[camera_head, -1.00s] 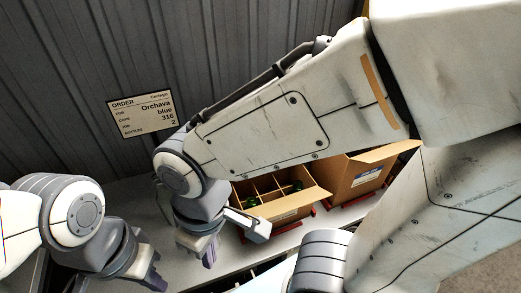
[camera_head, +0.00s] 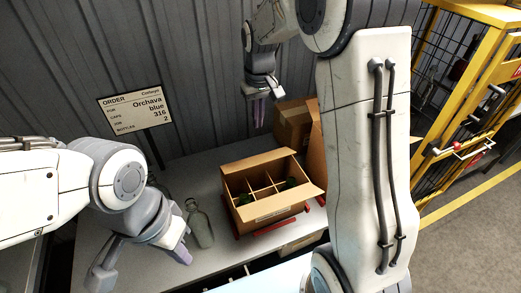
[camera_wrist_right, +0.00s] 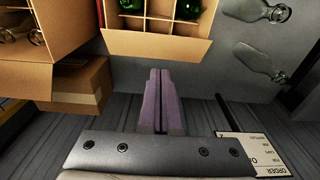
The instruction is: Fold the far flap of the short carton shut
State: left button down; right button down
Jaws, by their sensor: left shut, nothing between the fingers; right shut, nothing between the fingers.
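The short carton (camera_head: 265,212) stands open on the bench, with dividers and green bottles in its cells. Its far flap (camera_head: 254,161) stands out from the far edge. In the right wrist view the flap (camera_wrist_right: 155,47) leans outward toward the wall. The near flap (camera_head: 290,203) is also open. My right gripper (camera_head: 257,118) is shut and empty, above and beyond the carton near the wall; its fingers (camera_wrist_right: 157,100) point down, apart from the flap. My left gripper (camera_head: 183,254) is shut and empty, low at the left front of the bench.
A taller open carton (camera_head: 317,150) stands right of the short carton, partly hidden by my right arm. A closed brown box (camera_head: 291,125) is behind it. Clear bottles (camera_head: 199,226) stand left of the carton. The order sign (camera_head: 136,108) is at the wall. Red rails (camera_head: 270,223) flank the carton.

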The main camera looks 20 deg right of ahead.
jog(key=p, duration=0.2)
send_over(261, 162)
jog(key=w, duration=0.2)
jog(key=f, duration=1)
jog(key=shift+s, duration=0.2)
jog(key=shift+s+f+p, duration=0.2)
jog(key=shift+s+f, duration=0.1)
jog(key=shift+f, duration=0.25)
jog(key=shift+s+f+p, duration=0.2)
jog(key=shift+s+f, duration=0.1)
jog(key=shift+f, duration=0.25)
jog(key=shift+s+f, duration=0.3)
jog(key=shift+f, duration=0.35)
